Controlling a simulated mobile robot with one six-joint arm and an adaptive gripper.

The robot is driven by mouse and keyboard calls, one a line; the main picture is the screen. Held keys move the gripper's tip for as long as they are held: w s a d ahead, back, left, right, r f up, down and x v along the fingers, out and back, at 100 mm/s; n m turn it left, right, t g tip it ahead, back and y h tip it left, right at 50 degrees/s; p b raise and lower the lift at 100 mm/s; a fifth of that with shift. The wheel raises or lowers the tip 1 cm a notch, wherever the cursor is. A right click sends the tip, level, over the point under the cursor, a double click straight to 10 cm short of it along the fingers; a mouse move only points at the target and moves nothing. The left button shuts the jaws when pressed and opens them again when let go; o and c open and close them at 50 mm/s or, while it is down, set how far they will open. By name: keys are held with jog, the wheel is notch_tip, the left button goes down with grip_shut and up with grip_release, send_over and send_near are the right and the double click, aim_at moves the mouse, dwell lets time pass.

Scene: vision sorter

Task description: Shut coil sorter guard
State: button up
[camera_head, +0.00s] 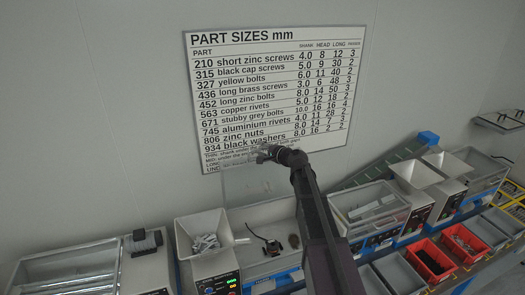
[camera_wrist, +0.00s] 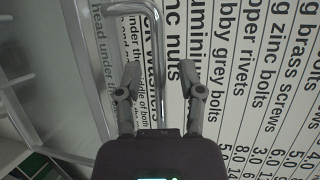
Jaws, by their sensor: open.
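A clear guard panel (camera_head: 240,186) stands raised, tilted up in front of the wall chart, above an open sorter (camera_head: 262,212) in the middle of the head view. In the wrist view the clear panel (camera_wrist: 62,60) fills the left side. A bent metal bar handle (camera_wrist: 158,40) runs down between my fingers. My gripper (camera_head: 262,152) is at the top of the raised guard; in the wrist view my gripper (camera_wrist: 160,76) is open, with one finger on each side of the bar. Whether either finger touches the bar, I cannot tell. My arm hides part of the sorter.
A part sizes chart (camera_head: 270,85) hangs on the wall behind. Other sorters with clear covers stand at left (camera_head: 70,268) and right (camera_head: 368,203). A grey hopper (camera_head: 203,232) holds parts. Red bins (camera_head: 430,262) and grey bins line the front right. A green conveyor (camera_head: 375,168) slopes behind.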

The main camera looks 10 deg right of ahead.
grip_shut()
jog(key=shift+s+d, duration=0.1)
jog(key=shift+s, duration=0.05)
